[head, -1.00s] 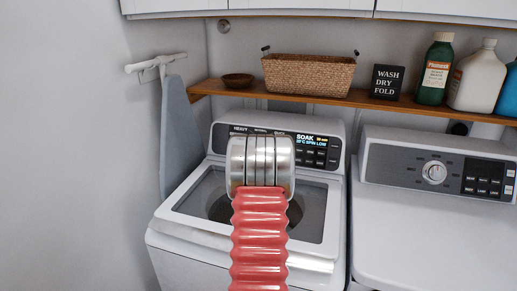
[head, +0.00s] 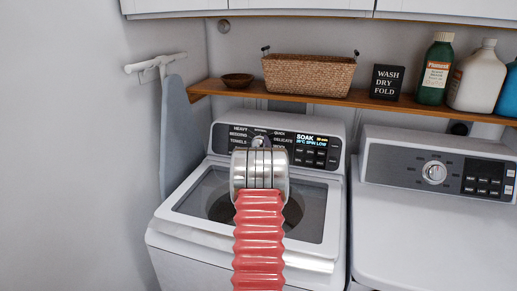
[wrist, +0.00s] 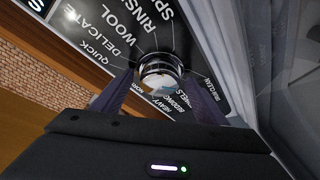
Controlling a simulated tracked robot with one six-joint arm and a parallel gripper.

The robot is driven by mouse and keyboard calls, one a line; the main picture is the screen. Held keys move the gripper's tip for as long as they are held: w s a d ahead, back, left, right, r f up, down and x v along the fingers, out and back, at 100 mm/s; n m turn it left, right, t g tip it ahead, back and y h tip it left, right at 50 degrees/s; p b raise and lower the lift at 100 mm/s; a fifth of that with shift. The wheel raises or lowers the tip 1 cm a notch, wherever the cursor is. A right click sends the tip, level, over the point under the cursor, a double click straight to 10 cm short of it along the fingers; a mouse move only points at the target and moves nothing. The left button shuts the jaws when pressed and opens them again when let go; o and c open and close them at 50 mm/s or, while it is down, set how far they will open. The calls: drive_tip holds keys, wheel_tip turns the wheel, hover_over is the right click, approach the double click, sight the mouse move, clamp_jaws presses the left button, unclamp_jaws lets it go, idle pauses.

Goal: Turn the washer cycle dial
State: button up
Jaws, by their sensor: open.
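The washer (head: 165,240) stands on the left in the head view. Its cycle dial (head: 260,141) shows just above my metal wrist, on the dark control panel (head: 312,150). The panel display reads SOAK. In the wrist view the round silver dial (wrist: 160,70) lies ahead of my gripper (wrist: 161,88), between its two dark fingers. The fingers are open, one on each side of the dial. I cannot tell whether either finger touches it. In the head view my wrist and red arm hide the fingers and part of the washer top.
A dryer (head: 425,235) with its own dial (head: 434,172) stands at the right. A wooden shelf (head: 225,91) above carries a wicker basket (head: 308,75), a sign and bottles. An ironing board (head: 177,135) leans at the left wall.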

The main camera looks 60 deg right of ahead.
drive_tip(key=shift+c, duration=0.4)
drive_tip(key=c, duration=1)
drive_tip(key=shift+f+m, duration=0.1)
drive_tip(key=shift+m, duration=0.2)
drive_tip(key=shift+w+a+m+h, duration=0.1)
drive_tip(key=shift+m+h, duration=0.3)
drive_tip(key=shift+m, duration=0.3)
drive_tip(key=o, duration=1.1)
